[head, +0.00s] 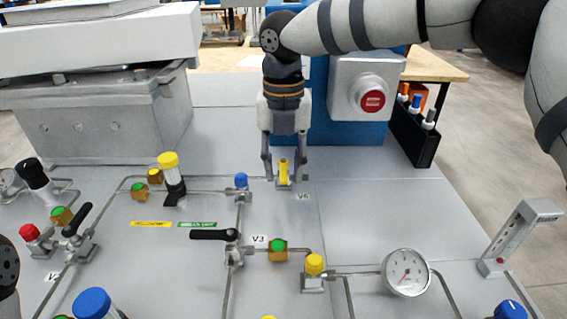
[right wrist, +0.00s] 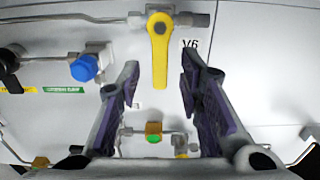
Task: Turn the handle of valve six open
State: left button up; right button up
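Valve six has a yellow lever handle (head: 284,171) on a small metal body, beside a V6 label (head: 304,197). In the right wrist view the handle (right wrist: 159,50) points down the picture, crosswise to its pipe (right wrist: 75,17). My right gripper (head: 284,178) reaches down over the valve with its fingers apart, one on each side of the handle. In the right wrist view the open fingers (right wrist: 160,66) flank the handle's free end, with visible gaps on both sides. My left gripper is not in view.
Left of valve six is a blue knob (head: 241,180); nearer are a black V3 handle (head: 214,234), a green button (head: 278,245) and a gauge (head: 406,272). A red-button box (head: 365,90) stands behind at right. The panel right of the valve is bare.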

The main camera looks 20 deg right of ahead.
grip_shut()
